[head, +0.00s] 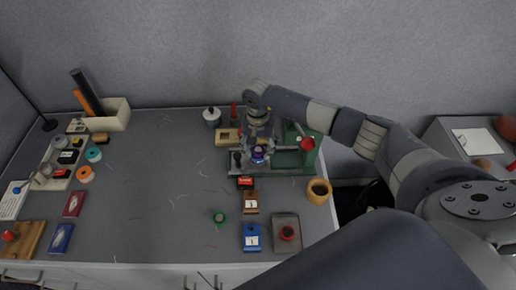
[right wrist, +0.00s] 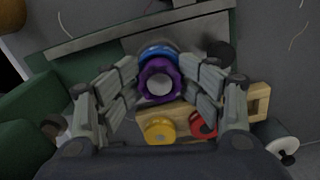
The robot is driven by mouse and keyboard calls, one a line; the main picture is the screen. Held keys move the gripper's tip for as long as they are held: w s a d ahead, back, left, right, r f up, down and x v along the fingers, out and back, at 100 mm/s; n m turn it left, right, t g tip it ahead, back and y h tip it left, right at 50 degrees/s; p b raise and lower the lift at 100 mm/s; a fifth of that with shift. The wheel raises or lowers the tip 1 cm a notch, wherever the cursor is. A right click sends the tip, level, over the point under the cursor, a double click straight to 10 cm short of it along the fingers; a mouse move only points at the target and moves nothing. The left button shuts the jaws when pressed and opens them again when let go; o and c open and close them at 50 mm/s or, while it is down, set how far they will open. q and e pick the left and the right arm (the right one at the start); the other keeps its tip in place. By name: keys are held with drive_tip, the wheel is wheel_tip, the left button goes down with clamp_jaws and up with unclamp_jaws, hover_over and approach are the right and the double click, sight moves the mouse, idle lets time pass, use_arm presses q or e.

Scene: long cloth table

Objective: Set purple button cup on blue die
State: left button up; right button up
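The purple button cup (right wrist: 159,80) is centred between the fingers of my right gripper (right wrist: 159,70) in the right wrist view. The fingertips meet its two sides, and the gripper looks shut on it. The blue die (right wrist: 157,49) shows as a blue rim just behind the cup, on the base of the green press. From this angle I cannot tell whether the cup touches the die. In the head view my right gripper (head: 258,148) points down at the press, with the purple cup (head: 258,154) at its fingertips. My left gripper is not in view.
The green press (head: 292,160) stands close beside my right gripper. A wooden rack (right wrist: 183,127) holds a yellow cup (right wrist: 159,130) and a red cup (right wrist: 204,125). The middle of the table is mostly clear.

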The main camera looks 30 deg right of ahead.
sight(258, 150)
drive_tip(key=shift+s+f, duration=0.15)
drive_tip(key=shift+s, duration=0.05)
drive_tip(key=shift+r+p, duration=0.2)
drive_tip(key=shift+p, duration=0.2)
drive_tip(key=shift+w+r+p, duration=0.2)
drive_tip(key=shift+r+p, duration=0.15)
drive_tip(key=shift+r, duration=0.35)
wheel_tip(258, 150, up, 12)
drive_tip(key=b, duration=0.4)
drive_tip(key=shift+f, duration=0.15)
